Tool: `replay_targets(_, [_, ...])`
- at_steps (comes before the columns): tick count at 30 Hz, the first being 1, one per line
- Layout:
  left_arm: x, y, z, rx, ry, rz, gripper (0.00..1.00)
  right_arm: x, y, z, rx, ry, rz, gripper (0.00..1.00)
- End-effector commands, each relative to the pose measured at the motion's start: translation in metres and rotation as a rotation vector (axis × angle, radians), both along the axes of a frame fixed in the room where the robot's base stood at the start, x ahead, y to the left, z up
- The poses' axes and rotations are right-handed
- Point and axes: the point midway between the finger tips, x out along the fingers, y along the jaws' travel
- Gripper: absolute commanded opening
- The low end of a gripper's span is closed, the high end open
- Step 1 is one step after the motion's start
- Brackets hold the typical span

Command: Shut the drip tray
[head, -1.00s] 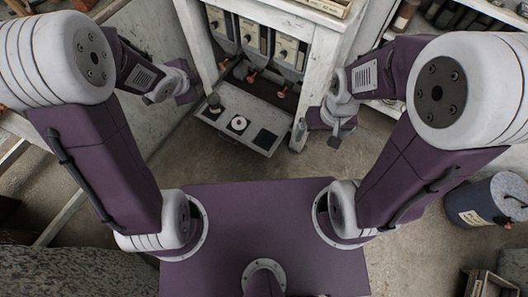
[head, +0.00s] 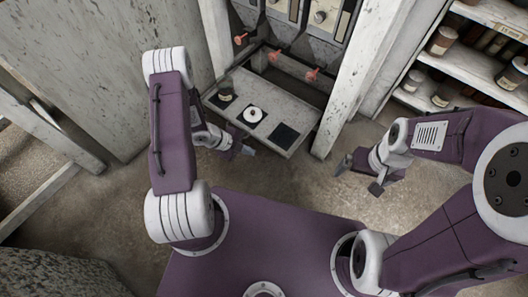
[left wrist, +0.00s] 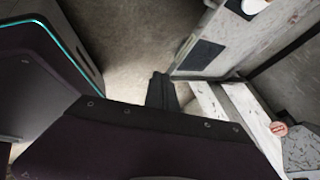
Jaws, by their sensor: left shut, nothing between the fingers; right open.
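The drip tray (head: 287,108) is a pale, worn tray sticking out from under the dispensers in the head view. My right gripper (head: 360,176) is open and empty, right of the tray.
Dispensers with red taps (head: 312,74) hang above the tray, between whitish cabinet posts (head: 350,95). Shelves with jars (head: 443,41) stand at the right. A pale, worn panel (head: 90,60) stands at the left. The floor before the tray (head: 290,180) is clear.

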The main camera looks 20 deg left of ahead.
Motion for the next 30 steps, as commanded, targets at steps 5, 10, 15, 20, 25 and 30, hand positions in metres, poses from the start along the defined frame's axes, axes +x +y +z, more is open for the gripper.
replay_targets(5, [0.009, -0.018, -0.034, 0.0, 0.001, -0.005, 0.0, 0.0, 0.0, -0.026, 0.0, 0.0, 0.0, 0.98])
replay_targets(10, [0.02, -0.038, -0.064, 0.001, 0.0, -0.004, 0.0, 0.0, 0.0, -0.048, 0.0, 0.001, 0.0, 0.98])
replay_targets(15, [0.037, -0.054, -0.081, 0.001, -0.005, -0.005, 0.0, 0.0, 0.0, -0.064, 0.0, 0.001, 0.0, 0.98])
replay_targets(20, [0.056, -0.062, -0.078, 0.001, -0.003, -0.003, 0.0, 0.0, 0.0, -0.072, 0.0, 0.001, 0.0, 0.98])
replay_targets(25, [0.064, -0.065, -0.076, 0.001, -0.001, 0.0, 0.0, 0.0, 0.0, -0.073, 0.0, 0.001, 0.0, 0.98])
replay_targets(30, [0.064, -0.065, -0.075, 0.001, 0.0, 0.0, 0.0, 0.0, 0.0, -0.073, 0.0, 0.001, 0.0, 0.98])
